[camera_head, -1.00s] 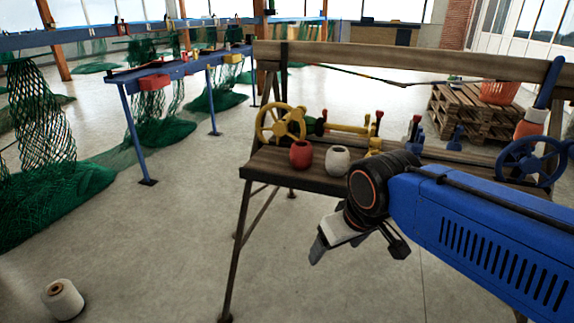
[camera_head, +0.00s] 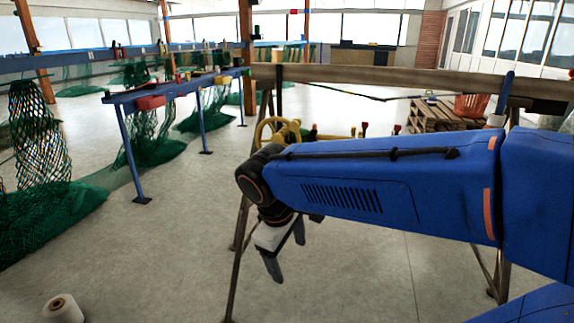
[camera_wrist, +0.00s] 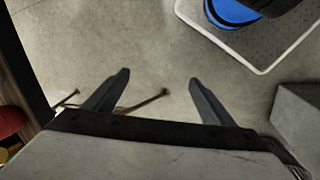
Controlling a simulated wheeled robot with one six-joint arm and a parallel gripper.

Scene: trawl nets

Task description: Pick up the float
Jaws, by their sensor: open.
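My gripper (camera_head: 287,255) hangs in front of the wooden bench, pointing down, fingers apart and empty. In the wrist view its two fingers (camera_wrist: 157,92) are spread over bare floor. A rounded red object (camera_wrist: 11,122) shows at the left edge of the wrist view, beside the dark bench edge (camera_wrist: 22,65); I cannot tell for sure whether it is the float. In the head view my arm hides most of the bench top, including the place where rounded red and white objects stood a second ago.
A yellow handwheel (camera_head: 268,131) shows above my arm on the bench. A long wooden beam (camera_head: 380,75) runs above the bench. A blue rack (camera_head: 170,88) with green nets (camera_head: 150,150) stands left. A white spool (camera_head: 62,309) is on the floor. The front-left floor is mostly clear.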

